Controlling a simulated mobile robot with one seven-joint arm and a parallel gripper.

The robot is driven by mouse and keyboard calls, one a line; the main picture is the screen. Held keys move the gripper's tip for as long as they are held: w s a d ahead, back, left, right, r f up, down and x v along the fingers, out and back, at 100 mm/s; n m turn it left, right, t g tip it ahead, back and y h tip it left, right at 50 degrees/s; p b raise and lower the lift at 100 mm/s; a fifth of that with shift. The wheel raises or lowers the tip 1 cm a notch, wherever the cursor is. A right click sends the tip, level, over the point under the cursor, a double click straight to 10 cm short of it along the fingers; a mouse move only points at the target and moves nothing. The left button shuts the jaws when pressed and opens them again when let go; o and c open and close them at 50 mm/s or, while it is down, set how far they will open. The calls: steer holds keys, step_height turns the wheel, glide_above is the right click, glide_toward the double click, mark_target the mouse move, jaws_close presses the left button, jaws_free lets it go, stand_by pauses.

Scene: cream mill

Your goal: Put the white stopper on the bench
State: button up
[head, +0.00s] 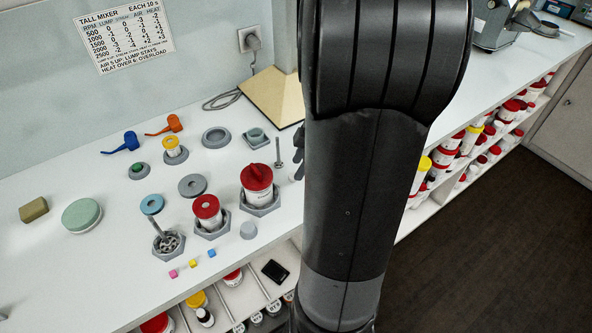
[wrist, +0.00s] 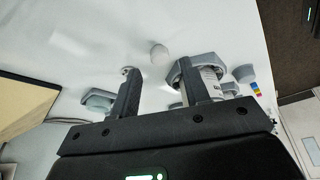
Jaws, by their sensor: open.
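A small rounded white stopper (wrist: 158,53) shows in the wrist view, just beyond the gap between my fingertips. It appears to stand on the white bench (head: 110,255), apart from the fingers. In the head view the white stopper (head: 296,173) is mostly hidden by my arm. My gripper (wrist: 158,70) is open, with nothing between its fingers. In the head view only a dark part of my gripper (head: 299,143) shows past the arm's left edge, close above the stopper.
A red-lidded jar (head: 257,179) in a grey hexagonal holder and a thin metal rod (head: 279,152) stand close by. A greyish cone-shaped piece (head: 248,230) is near the front edge.

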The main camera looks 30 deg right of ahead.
steer(key=v, duration=0.8)
steer(key=s+a+r+m+t+h, duration=0.1)
steer(key=s+a+r+m, duration=0.1)
steer(key=a+m, duration=0.2)
steer(key=s+a+r+m+t+h, duration=0.1)
steer(key=s+a+r+m, duration=0.2)
steer(key=a, duration=0.7)
steer(key=s+a+r+m+t+h, duration=0.1)
steer(key=s+a+r+m+h, duration=0.1)
steer(key=a+m, duration=0.3)
steer(key=shift+s+a+r, duration=0.45)
steer(key=shift+s+a, duration=0.25)
steer(key=shift+a, duration=0.25)
